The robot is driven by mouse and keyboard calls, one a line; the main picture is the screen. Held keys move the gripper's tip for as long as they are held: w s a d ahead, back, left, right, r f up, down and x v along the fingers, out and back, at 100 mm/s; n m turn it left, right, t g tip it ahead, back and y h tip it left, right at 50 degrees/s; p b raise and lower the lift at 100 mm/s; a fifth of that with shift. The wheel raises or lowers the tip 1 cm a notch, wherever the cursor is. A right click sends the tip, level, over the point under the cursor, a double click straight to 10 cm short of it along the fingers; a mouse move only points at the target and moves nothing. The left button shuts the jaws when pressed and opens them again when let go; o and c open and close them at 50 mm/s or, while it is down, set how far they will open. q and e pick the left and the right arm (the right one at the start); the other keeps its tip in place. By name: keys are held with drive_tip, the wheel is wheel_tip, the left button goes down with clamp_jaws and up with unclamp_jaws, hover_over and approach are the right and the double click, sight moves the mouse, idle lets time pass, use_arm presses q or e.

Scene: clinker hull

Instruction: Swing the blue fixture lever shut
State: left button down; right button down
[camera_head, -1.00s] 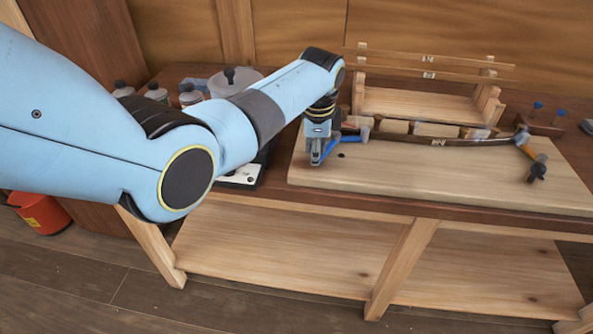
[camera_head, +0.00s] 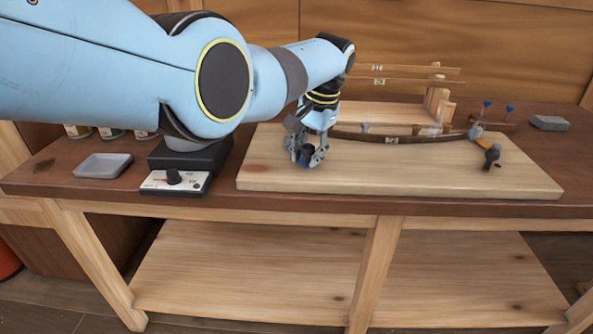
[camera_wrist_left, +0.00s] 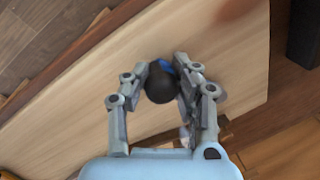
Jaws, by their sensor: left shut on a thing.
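The blue fixture lever's dark round knob (camera_wrist_left: 161,84) sits between the fingers of my left gripper (camera_wrist_left: 161,88) in the left wrist view. A bit of blue lever (camera_wrist_left: 165,63) shows just past the knob. In the head view my left gripper (camera_head: 306,158) is low over the left part of the wooden board, shut on the lever's knob (camera_head: 308,153). My gripper and wrist hide most of the lever and its pivot there. A dark curved strake (camera_head: 400,139) runs along the back of the board. My right gripper is not in view.
An orange lever (camera_head: 481,145) with a dark knob stands at the strake's right end. A control box (camera_head: 176,182) and grey tray (camera_head: 103,165) lie left of the pale board (camera_head: 400,185). Blue-topped pins (camera_head: 486,104) stand behind, right. The board's front middle is clear.

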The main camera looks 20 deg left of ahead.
use_arm(q)
drive_tip(key=b, duration=0.1)
drive_tip(key=w+d+n+b, duration=0.1)
drive_tip(key=b, duration=0.1)
drive_tip(key=shift+w, duration=0.25)
drive_tip(key=shift+w+d+r+n+b, duration=0.15)
drive_tip(key=shift+w+n+b, duration=0.1)
drive_tip(key=shift+n+b, duration=0.2)
drive_tip(key=shift+r, duration=0.1)
drive_tip(key=c, duration=0.9)
unclamp_jaws()
drive_tip(key=shift+d, duration=0.1)
drive_tip(key=shift+c, duration=0.2)
drive_tip(key=shift+f, duration=0.2)
wheel_tip(320, 180, up, 12)
drive_tip(key=d, duration=0.2)
drive_tip(key=shift+s+d+f, duration=0.1)
drive_tip(key=shift+s+f, duration=0.05)
